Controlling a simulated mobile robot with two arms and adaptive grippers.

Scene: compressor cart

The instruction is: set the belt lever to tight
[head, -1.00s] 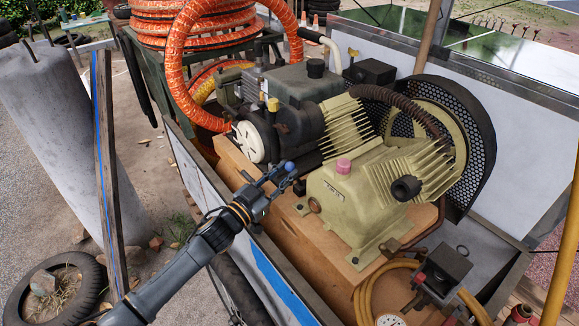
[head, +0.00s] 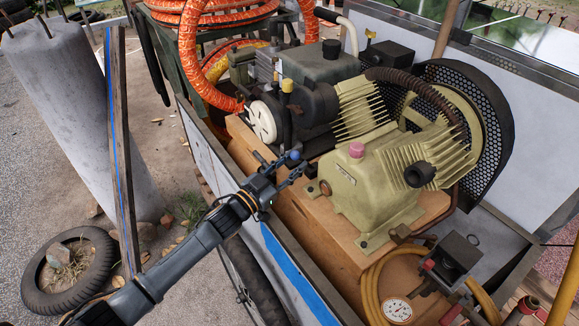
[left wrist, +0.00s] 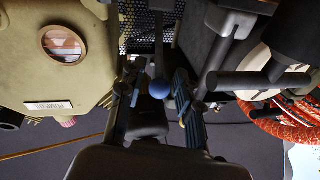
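The belt lever shows as a round blue knob (head: 294,155) in front of the beige compressor (head: 375,190) in the head view. The lever's shaft is mostly hidden. My left gripper (head: 280,164) is at the knob, with its fingers spread. In the left wrist view, the blue knob (left wrist: 159,88) sits between the two fingers (left wrist: 158,100), with a visible gap on each side. The fingers look open and not closed on it. I cannot make out any tight or loose marking. My right gripper is not in view.
The dark engine (head: 325,70) with its white round cover (head: 262,121) stands behind the gripper. A black mesh belt guard (head: 490,120) is at the right. A gauge (head: 397,310) and yellow hose lie at front right.

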